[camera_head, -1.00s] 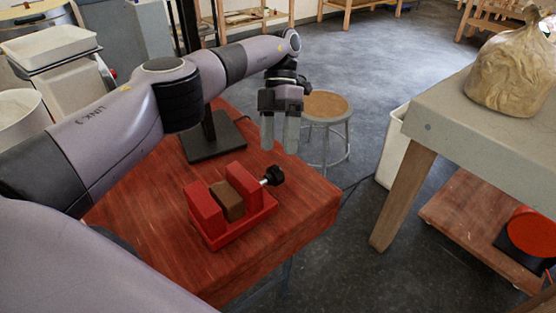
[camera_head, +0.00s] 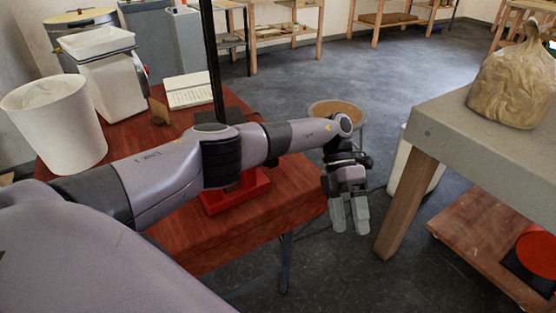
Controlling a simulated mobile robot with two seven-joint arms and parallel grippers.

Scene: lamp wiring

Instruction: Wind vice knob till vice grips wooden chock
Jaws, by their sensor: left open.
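The red vice (camera_head: 236,196) stands on the red-brown wooden table (camera_head: 215,245). Only its lower front part shows, because my left arm crosses in front of it. The wooden chock and the black vice knob are hidden behind the arm. My left gripper (camera_head: 348,216) is open and empty, with its fingers pointing down. It hangs to the right of the vice, past the table's right edge in the picture. My right gripper is not in view.
A stool (camera_head: 337,112) stands behind my gripper. A grey-topped bench (camera_head: 465,125) with a wrapped clay lump (camera_head: 516,82) is at the right.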

